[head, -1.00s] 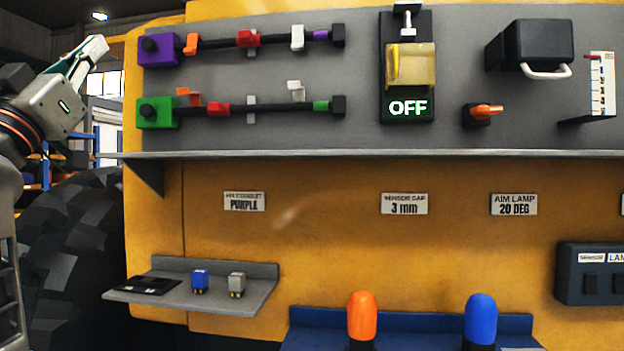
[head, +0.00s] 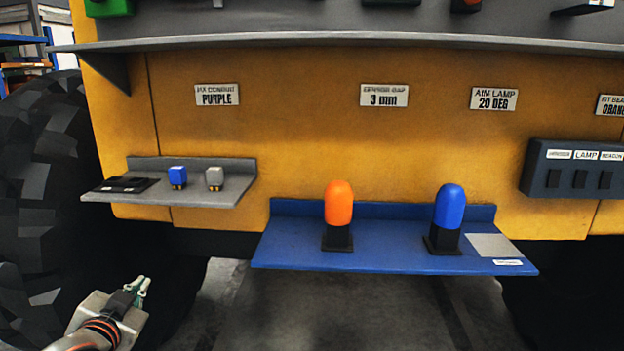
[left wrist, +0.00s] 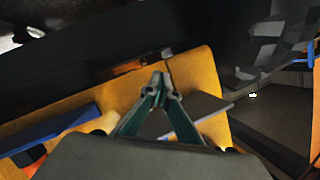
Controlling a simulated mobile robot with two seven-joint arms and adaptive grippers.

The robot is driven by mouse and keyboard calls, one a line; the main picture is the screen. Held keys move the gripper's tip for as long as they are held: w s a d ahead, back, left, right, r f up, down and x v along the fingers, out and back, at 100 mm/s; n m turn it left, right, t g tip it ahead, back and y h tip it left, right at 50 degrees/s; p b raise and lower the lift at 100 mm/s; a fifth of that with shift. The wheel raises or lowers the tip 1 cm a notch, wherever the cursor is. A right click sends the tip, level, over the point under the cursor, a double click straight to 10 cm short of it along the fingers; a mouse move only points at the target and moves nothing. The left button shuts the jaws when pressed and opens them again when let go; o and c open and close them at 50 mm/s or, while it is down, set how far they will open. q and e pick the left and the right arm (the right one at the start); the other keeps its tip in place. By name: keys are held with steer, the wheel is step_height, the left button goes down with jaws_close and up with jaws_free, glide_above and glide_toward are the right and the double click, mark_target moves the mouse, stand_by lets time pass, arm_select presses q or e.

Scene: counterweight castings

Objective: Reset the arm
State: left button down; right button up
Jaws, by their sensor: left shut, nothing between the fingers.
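My left gripper (head: 141,284) is low at the bottom left of the head view, in front of the big black tyre and below the grey shelf. It is apart from everything around it. In the left wrist view its fingertips (left wrist: 158,82) meet, shut with nothing between them. My right gripper is in neither view.
A grey shelf (head: 225,190) holds a blue and a grey connector block. A blue shelf (head: 380,255) holds an orange beacon (head: 338,205) and a blue beacon (head: 449,208). A black switch box (head: 540,180) is at right. A black tyre (head: 40,150) stands at left.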

arm_select(q)
steer(key=s+a+f+m+g+y, duration=0.2)
steer(key=s+f+g, duration=0.6)
steer(key=s+f, duration=1.55)
steer(key=d+f+n+t+h, duration=0.2)
steer(key=d+f+t+h, duration=0.2)
steer(key=d+f, duration=0.9)
steer(key=d+h, duration=0.3)
steer(key=d, duration=0.1)
steer(key=shift+w+f+h, duration=0.25)
steer(key=shift+f+h, duration=0.05)
steer(key=shift+f, duration=0.05)
